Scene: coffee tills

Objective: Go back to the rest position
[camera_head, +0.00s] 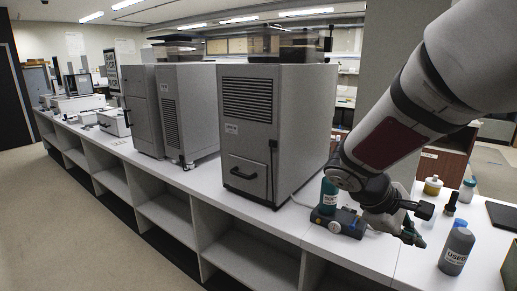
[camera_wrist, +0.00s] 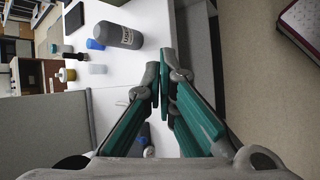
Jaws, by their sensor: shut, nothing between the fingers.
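My gripper (camera_head: 412,236) is at the right of the head view, low over the white counter, beside the grey bottle labelled "USED" (camera_head: 457,250). In the wrist view my gripper (camera_wrist: 160,76) has its teal-lined fingers together at the tips, with nothing between them. The grey bottle also shows in the wrist view (camera_wrist: 119,36), beyond the fingertips and apart from them. My arm reaches in from the upper right of the head view and hides part of the counter.
A teal container (camera_head: 329,194) stands at a blue-grey device (camera_head: 340,222) close to my wrist. Large grey machines (camera_head: 277,140) stand left on the counter (camera_head: 290,219). A yellowish jar (camera_head: 433,186), a blue-capped jar (camera_head: 467,190) and a dark tablet (camera_head: 503,215) are at right. The floor in front is clear.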

